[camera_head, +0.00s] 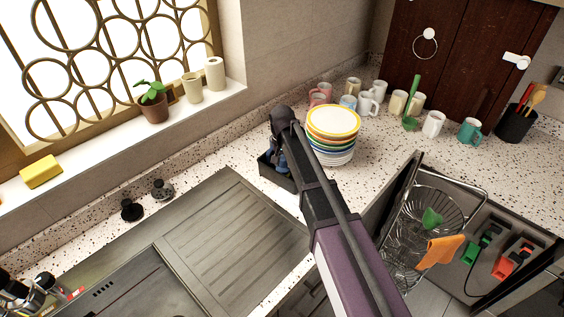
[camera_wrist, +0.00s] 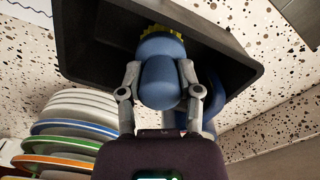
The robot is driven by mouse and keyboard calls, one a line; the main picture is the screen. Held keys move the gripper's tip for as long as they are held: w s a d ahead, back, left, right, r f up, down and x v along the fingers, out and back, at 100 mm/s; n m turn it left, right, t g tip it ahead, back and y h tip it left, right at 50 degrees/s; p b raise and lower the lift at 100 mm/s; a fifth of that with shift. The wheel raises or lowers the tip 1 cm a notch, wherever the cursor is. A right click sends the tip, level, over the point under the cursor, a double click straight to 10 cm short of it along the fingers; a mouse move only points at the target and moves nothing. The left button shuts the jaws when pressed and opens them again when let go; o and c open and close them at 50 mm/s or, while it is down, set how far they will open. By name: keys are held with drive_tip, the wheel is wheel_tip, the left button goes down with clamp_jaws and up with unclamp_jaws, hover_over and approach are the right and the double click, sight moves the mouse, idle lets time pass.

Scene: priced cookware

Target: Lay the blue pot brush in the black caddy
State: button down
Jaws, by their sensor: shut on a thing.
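The black caddy (camera_head: 276,178) stands on the speckled counter beside the stack of plates. In the wrist view the caddy (camera_wrist: 90,35) fills the top of the picture. My gripper (camera_wrist: 160,82) is shut on the blue pot brush (camera_wrist: 160,80), with a finger on each side of its rounded blue body. The brush's yellow bristles (camera_wrist: 160,31) show against the caddy's dark inside. A blue curved part (camera_wrist: 213,98) shows right of the right finger; I cannot tell if it belongs to the brush. In the head view my arm partly covers the caddy and brush. Contact with the caddy floor is unclear.
The plate stack (camera_head: 333,122) is close to the caddy's right; it also shows in the wrist view (camera_wrist: 75,125). Several mugs (camera_head: 367,103) stand behind. The draining board (camera_head: 225,225) lies in front left and is clear. A wire basket (camera_head: 437,205) is at right.

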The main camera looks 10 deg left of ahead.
drive_tip(key=shift+f+b, duration=0.35)
drive_tip(key=shift+f, duration=0.25)
drive_tip(key=shift+c, duration=1)
unclamp_jaws()
drive_tip(key=shift+o, duration=1)
